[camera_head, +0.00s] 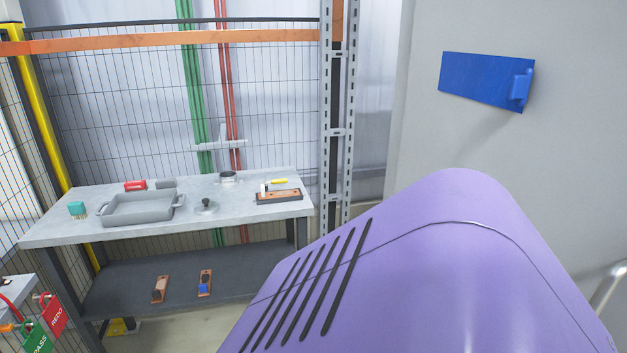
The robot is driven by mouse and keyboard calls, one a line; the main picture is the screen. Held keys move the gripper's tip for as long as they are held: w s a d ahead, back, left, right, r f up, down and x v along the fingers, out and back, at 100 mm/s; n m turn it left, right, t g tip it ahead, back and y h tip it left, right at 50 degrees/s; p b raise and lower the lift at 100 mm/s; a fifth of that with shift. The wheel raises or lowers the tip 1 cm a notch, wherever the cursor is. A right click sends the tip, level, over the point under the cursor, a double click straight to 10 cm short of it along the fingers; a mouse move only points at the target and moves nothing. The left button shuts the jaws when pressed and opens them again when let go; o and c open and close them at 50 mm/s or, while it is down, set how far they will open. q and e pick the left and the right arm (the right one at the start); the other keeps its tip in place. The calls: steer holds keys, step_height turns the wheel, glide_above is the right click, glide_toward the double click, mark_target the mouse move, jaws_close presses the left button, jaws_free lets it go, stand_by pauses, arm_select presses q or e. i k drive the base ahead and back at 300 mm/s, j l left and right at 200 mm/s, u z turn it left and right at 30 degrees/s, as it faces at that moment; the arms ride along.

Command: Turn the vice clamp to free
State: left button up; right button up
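I cannot make out a vice clamp with certainty in the head view. A pale grey T-shaped piece (221,141) shows above the back of the workbench, in front of the mesh fence. A short round metal piece (227,178) stands on the bench below it. I cannot tell whether they are joined or belong to a clamp. Neither of my grippers is in view. A large purple rounded shape (440,260) with black slots is close in front and hides much of the lower middle and right.
The grey workbench (65,230) holds a grey tray (140,211), a knobbed disc (207,207), a teal-topped brush (77,209), a red item (135,186) and an orange-brown block (279,196). Two small blocks lie on its lower shelf (120,288). Red (54,317) and green tags hang lower left.

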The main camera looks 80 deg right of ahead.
mark_target(276, 182)
steer(key=z, duration=2.25)
steer(key=i+j+z, duration=0.2)
steer(key=i, duration=0.1)
